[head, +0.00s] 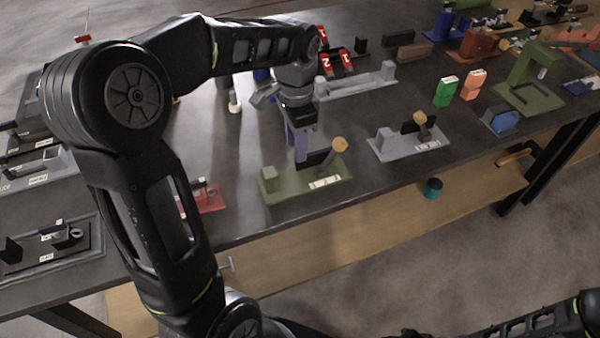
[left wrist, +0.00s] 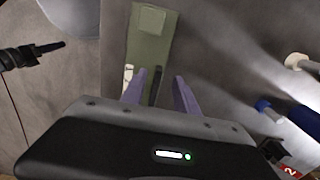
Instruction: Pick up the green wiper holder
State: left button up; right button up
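The green wiper holder (head: 290,190) lies on the table near its front edge, a flat olive base with a raised green block at its left end, a black upright piece, a white label and a tan round knob on a stem. My left gripper (head: 296,150) points down over its middle, lavender fingers beside the black piece. In the left wrist view the green base (left wrist: 151,50) runs up from between the fingers (left wrist: 161,90). They are spread apart, with the black piece showing between them; contact cannot be told. My right gripper is not seen.
A similar grey holder (head: 396,147) stands to the right, and a long grey fixture (head: 356,86) behind. A red piece (head: 208,198) lies to the left, partly behind my left arm. Green (head: 446,91) and orange (head: 473,85) blocks stand farther right. The front table edge is close.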

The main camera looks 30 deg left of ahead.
aim_at(304, 170)
pick_arm(q)
jog(key=shift+f, duration=0.1)
notch_tip(304, 170, down, 5)
jog(key=shift+f+p, duration=0.1)
jog(key=shift+p, duration=0.2)
jog(key=shift+s, duration=0.1)
jog(key=shift+c, duration=0.3)
grip_shut()
dwell(0.3)
dwell(1.0)
